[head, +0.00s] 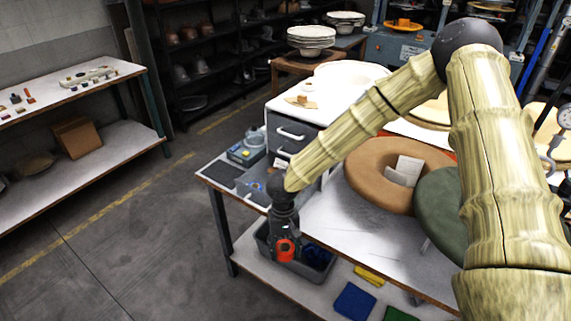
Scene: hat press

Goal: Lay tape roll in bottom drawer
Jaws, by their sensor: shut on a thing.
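My gripper (285,240) points down in front of the workbench's near left edge. It is shut on a red-orange tape roll (286,250), which shows as a small ring between the dark fingers. A grey drawer cabinet (312,131) with a white top stands on the bench, behind and above the gripper in the picture. The lowest part of the cabinet is partly hidden by my arm. A grey tray-like shape with a blue patch (253,187) lies below the fronts; I cannot tell whether it is the pulled-out bottom drawer.
On the bench are a blue-grey device (246,151), a dark mat (221,172), a brown hat brim (372,176) and a green one (438,205). A grey bin (318,268) is on the lower shelf below the gripper. The floor at left is clear.

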